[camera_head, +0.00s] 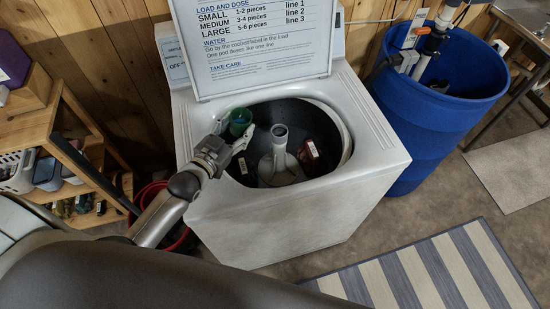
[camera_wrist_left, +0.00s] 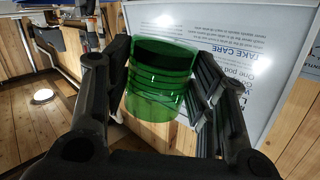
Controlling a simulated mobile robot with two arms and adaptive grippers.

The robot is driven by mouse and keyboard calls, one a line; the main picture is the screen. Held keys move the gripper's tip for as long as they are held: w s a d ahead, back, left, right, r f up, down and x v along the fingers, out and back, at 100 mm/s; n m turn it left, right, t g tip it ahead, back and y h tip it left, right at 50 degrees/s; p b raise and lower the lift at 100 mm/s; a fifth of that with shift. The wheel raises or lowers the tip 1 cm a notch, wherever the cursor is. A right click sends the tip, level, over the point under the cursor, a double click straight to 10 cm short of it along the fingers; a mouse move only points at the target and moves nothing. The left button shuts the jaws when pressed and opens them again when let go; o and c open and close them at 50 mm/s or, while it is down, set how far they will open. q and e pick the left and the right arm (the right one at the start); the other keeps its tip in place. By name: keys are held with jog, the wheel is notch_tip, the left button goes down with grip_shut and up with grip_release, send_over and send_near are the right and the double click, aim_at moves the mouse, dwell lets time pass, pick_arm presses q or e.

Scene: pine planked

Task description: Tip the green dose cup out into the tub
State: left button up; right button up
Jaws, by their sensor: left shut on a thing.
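The green dose cup (camera_head: 240,122) is see-through and is held at the left rim of the washer's tub opening. It also shows large in the left wrist view (camera_wrist_left: 158,88), between the two black fingers. My left gripper (camera_head: 236,138) is shut on the cup. The cup looks close to upright in the head view; I cannot tell what is in it. The tub (camera_head: 326,132) is the dark round drum of the white washer, with a pale agitator (camera_head: 279,152) in its middle. A dark red item (camera_head: 309,155) lies in the tub right of the agitator. My right gripper is not in view.
The washer's open lid (camera_head: 255,50) stands up behind the tub with a printed load chart. A blue barrel (camera_head: 432,120) stands to the right, a wooden shelf (camera_head: 75,150) to the left. A striped mat (camera_head: 430,275) lies on the floor in front.

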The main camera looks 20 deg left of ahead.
pick_arm(q)
jog(key=shift+d+r+m, duration=0.2)
jog(key=shift+d+m, duration=0.1)
jog(key=shift+s+d+m, duration=0.15)
jog(key=shift+d+m, duration=0.25)
jog(key=shift+m, duration=0.2)
jog(key=shift+s+d+f+m+t+y+b, duration=0.2)
jog(key=shift+d+f+m+b, duration=0.25)
jog(key=shift+m+b, duration=1.1)
jog(key=shift+w+d+f+m+t+y+b, duration=0.15)
jog(key=shift+d+f+m+y+b, duration=0.25)
jog(key=shift+m+b, duration=1.15)
jog(key=shift+s+d+f+m+t+y+b, duration=0.2)
jog(key=shift+d+f+m+b, duration=0.45)
jog(key=shift+b, duration=1.55)
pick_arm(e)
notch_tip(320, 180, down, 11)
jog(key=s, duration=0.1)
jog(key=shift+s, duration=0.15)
pick_arm(q)
jog(key=shift+f+m+b, duration=0.15)
jog(key=shift+m+b, duration=0.7)
jog(key=shift+b, duration=0.1)
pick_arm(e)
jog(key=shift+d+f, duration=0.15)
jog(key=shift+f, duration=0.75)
